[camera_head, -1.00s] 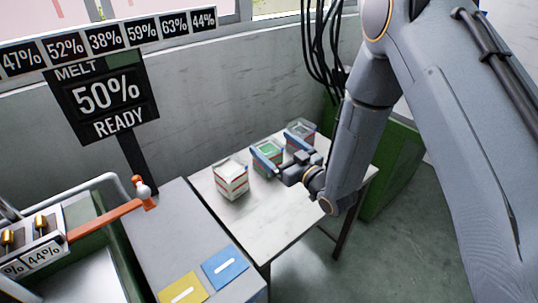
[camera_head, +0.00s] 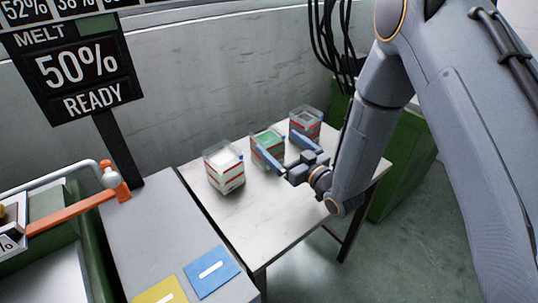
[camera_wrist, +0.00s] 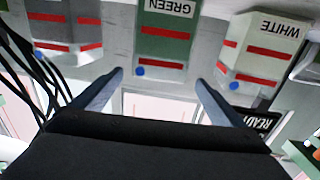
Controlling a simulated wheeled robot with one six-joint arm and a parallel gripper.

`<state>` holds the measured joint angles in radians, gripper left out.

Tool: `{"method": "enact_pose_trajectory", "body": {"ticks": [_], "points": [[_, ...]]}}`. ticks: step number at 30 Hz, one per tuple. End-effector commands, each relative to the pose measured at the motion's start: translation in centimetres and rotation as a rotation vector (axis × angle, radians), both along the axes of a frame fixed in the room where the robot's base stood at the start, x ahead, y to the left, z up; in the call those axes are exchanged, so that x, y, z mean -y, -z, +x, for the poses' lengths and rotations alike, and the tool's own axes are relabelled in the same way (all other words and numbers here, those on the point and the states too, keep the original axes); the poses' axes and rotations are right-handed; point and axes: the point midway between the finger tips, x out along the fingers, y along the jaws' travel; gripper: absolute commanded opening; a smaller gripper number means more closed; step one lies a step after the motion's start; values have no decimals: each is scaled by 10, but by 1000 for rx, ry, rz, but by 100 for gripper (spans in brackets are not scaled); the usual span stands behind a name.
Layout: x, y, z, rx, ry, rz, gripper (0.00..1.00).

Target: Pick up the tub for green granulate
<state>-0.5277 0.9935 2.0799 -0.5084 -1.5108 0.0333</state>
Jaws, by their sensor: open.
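The green granulate tub (camera_head: 267,146) is a clear box with green content and red stripes, the middle one of a row on the white table. In the wrist view it is labelled GREEN (camera_wrist: 165,38) and appears upside down, between the lines of my two fingers. My gripper (camera_head: 280,154) is open at the near side of this tub, with nothing held. In the wrist view the open fingers (camera_wrist: 160,80) point toward the tub, and a gap seems to remain. Fingers partly hide the tub in the head view.
The white granulate tub (camera_head: 224,168) stands left of the green one; a tub with grey content (camera_head: 306,123) stands right. The white table (camera_head: 270,222) is clear in front. A grey bench with blue (camera_head: 211,271) and yellow (camera_head: 160,292) plates is at left.

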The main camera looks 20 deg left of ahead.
Motion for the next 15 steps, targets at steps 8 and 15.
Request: {"method": "enact_pose_trajectory", "body": {"ticks": [8, 15], "points": [[-20, 0, 13, 1, 0, 0, 94], [-44, -3, 29, 1, 2, 0, 94]]}}
